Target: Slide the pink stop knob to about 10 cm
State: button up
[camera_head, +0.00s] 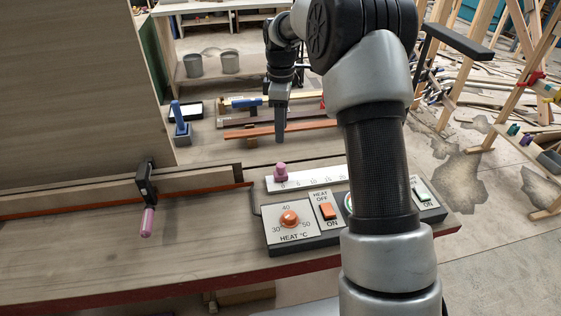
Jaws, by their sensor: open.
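The pink stop knob (280,172) stands upright at the left end of a white ruler scale (316,177). The scale lies along the back of a control box on the bench. Its numbers are too small to read surely, and its right part is hidden behind my arm. My gripper (281,140) hangs pointing down above and behind the knob in the picture, apart from it. Its fingers show nearly edge-on, with nothing visible between them.
The control box has an orange heat dial (290,218), an orange heat switch (327,211) and a green switch (422,195). A clamp with a pink handle (148,222) stands at left. Wood strips (270,132) lie behind. The front bench (110,255) is mostly clear.

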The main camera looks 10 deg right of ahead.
aim_at(281, 164)
notch_tip(281, 164, down, 14)
jog(key=shift+r, duration=0.15)
jog(key=shift+c, duration=0.2)
jog(key=shift+d, duration=0.1)
grip_shut()
